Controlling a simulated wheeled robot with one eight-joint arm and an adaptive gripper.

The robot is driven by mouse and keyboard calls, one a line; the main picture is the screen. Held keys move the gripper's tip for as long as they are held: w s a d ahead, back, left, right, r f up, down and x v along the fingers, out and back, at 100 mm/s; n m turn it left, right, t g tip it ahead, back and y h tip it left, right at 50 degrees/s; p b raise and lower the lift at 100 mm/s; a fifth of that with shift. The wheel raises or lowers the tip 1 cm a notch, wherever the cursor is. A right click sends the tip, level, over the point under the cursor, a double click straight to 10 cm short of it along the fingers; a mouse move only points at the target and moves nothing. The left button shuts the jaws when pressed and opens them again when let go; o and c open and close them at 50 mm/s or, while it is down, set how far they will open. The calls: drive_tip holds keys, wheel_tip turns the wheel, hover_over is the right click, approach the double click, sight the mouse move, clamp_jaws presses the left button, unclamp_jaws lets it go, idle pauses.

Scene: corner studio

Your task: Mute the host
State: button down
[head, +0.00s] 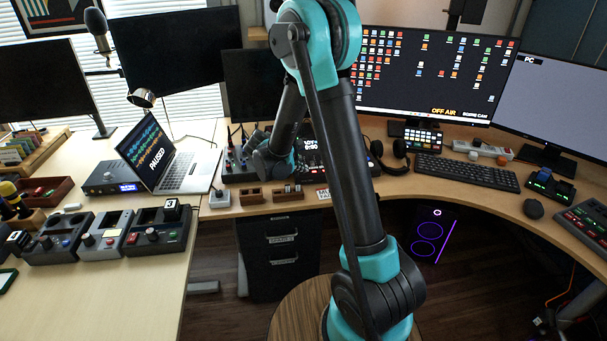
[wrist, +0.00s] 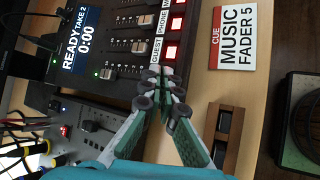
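The dark audio mixer (wrist: 125,45) fills the upper left of the wrist view, with several faders and a screen (wrist: 78,40) reading "READY TAKE 2 0:00". A white label strip (wrist: 157,52) along its edge reads GUEST, PHONE and a cut-off M. Red lit buttons (wrist: 172,52) sit beside these labels. A host label is not readable; my fingers cover part of that edge. My gripper (wrist: 161,82) looks shut and empty, its fingertips together over the mixer's near edge, just below GUEST. I cannot tell if they touch it. In the head view my arm hides part of the mixer (head: 309,147).
A cue card (wrist: 233,38) reading "MUSIC FADER 5" and a wooden holder (wrist: 221,141) lie on the desk beside the mixer. Cables and another dark unit (wrist: 95,128) are at lower left. A laptop (head: 185,172) reading "PAUSED", headphones (head: 397,152) and a keyboard (head: 467,172) stand around.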

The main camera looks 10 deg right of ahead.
drive_tip(key=shift+s+f, duration=0.15)
drive_tip(key=shift+f, duration=0.2)
idle(0.6)
drive_tip(key=shift+r, duration=0.1)
drive_tip(key=shift+w+d+r, duration=0.1)
drive_tip(key=shift+w+r, duration=0.25)
drive_tip(key=shift+r, duration=0.15)
drive_tip(key=shift+r, duration=0.1)
drive_tip(key=shift+r, duration=2.5)
drive_tip(key=r, duration=0.4)
drive_tip(key=shift+s+r, duration=0.15)
drive_tip(key=shift+s, duration=0.05)
